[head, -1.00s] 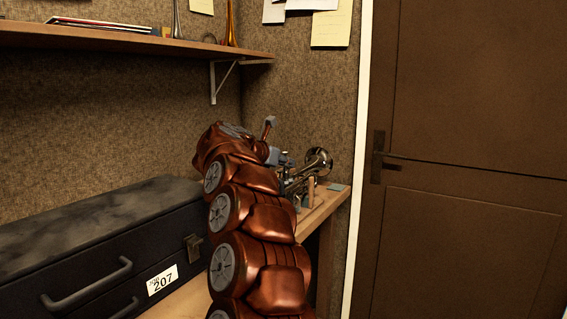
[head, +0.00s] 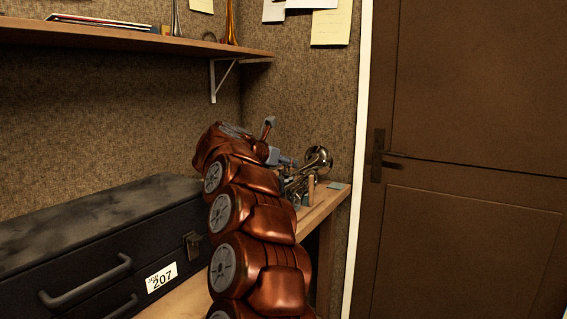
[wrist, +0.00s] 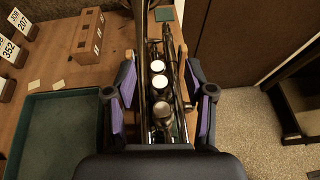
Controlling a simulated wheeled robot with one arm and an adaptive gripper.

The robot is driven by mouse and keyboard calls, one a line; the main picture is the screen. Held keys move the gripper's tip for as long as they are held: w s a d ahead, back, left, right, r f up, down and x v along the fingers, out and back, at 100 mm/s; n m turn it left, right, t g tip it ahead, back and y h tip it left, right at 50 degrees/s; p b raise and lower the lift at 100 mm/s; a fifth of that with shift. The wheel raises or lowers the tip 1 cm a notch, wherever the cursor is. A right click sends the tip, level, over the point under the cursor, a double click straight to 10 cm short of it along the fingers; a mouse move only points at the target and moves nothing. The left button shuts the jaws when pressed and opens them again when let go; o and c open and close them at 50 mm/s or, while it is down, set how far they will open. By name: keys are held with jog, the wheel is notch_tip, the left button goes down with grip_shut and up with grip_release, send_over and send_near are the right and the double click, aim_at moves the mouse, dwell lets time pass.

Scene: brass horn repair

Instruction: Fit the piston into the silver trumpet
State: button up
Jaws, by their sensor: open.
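The silver trumpet (head: 318,163) lies on the bench's far right end, partly hidden by my arm in the head view. In the wrist view the trumpet (wrist: 146,45) runs lengthwise between my fingers. Two pale round valve tops (wrist: 158,66) show in a row on it. Nearest me is a wider, darker metal cylinder top (wrist: 162,111), perhaps the piston; I cannot tell how deep it sits. My gripper (wrist: 161,86) is open, with a purple-padded finger on each side of the valve row and gaps visible. It also shows in the head view (head: 274,142).
A green tray (wrist: 50,97) and a wooden block with holes (wrist: 93,36) stand left of the trumpet. Number tags (wrist: 22,22) are at far left. A dark case (head: 90,225) labelled 207 lies on the bench. A shelf (head: 130,38) hangs above; a door (head: 470,150) is right.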

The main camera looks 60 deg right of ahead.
jog(key=v, duration=1.2)
jog(key=shift+c, duration=0.3)
